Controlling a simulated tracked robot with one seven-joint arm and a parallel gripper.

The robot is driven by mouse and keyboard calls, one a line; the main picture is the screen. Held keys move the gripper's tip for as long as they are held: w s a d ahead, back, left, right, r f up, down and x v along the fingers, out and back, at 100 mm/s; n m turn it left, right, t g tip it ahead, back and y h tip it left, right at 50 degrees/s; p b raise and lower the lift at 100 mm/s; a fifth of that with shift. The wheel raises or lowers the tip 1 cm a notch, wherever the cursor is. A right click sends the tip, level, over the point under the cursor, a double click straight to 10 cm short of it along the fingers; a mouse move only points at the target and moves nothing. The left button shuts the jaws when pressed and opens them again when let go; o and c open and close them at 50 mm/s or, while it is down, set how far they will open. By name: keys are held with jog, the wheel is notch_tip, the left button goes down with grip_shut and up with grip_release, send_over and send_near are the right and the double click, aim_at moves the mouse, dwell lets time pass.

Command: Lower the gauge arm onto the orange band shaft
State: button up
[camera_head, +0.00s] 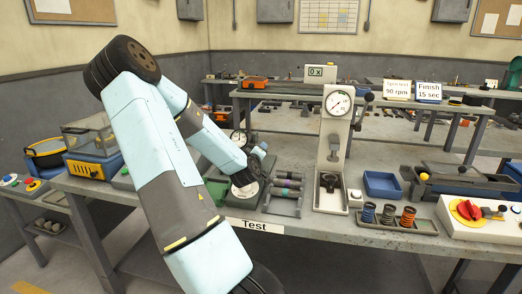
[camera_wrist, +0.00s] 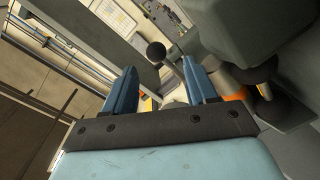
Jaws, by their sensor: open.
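My gripper (camera_wrist: 159,68) is open, its two blue fingers apart. A black ball knob (camera_wrist: 156,51) on a thin rod shows between and beyond the fingertips; it looks like the gauge arm's handle, and I cannot tell whether a finger touches it. An orange band (camera_wrist: 238,95), likely on the orange band shaft, shows right of the right finger, partly hidden by dark grey parts. In the head view my gripper (camera_head: 259,154) is over the test stand, whose white round part (camera_head: 244,189) shows below my wrist. My arm hides most of the stand and the gauge arm there.
A rack of banded shafts (camera_head: 286,187) stands just right of my gripper. Farther right are a press with a dial (camera_head: 338,103), a blue tray (camera_head: 382,184) and a holder with coloured springs (camera_head: 407,217). A yellow-blue machine (camera_head: 91,165) stands left.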

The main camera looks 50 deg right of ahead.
jog(key=f+v, duration=0.1)
jog(key=v, duration=0.7)
jog(key=shift+r, duration=0.45)
jog(key=shift+w+a, duration=0.1)
jog(key=shift+a, duration=0.1)
